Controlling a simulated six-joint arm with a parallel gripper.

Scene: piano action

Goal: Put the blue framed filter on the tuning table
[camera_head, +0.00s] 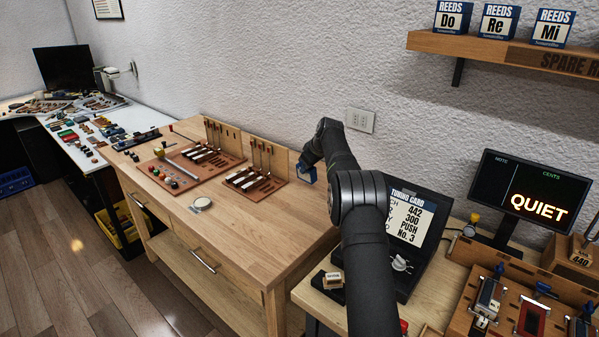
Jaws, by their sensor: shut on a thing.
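My gripper (304,165) is at the back right corner of the wooden workbench, beside the upright wooden board. It is shut on a small blue-edged thing, which looks like the blue framed filter (312,174). My arm partly hides it, and I cannot tell whether it touches the bench. The tuning table (455,236) is at the right, nearer to me. It holds a black case with a tuning card (409,218) and a screen reading QUIET (532,190). My arm crosses in front of its left part.
The wooden workbench (240,238) carries two reddish tool boards (190,170) and a round, pale dish (201,204). A small labelled block (333,281) sits at the tuning table's left edge. Fixtures (525,312) crowd its front right. A shelf (490,48) with reed boxes hangs above.

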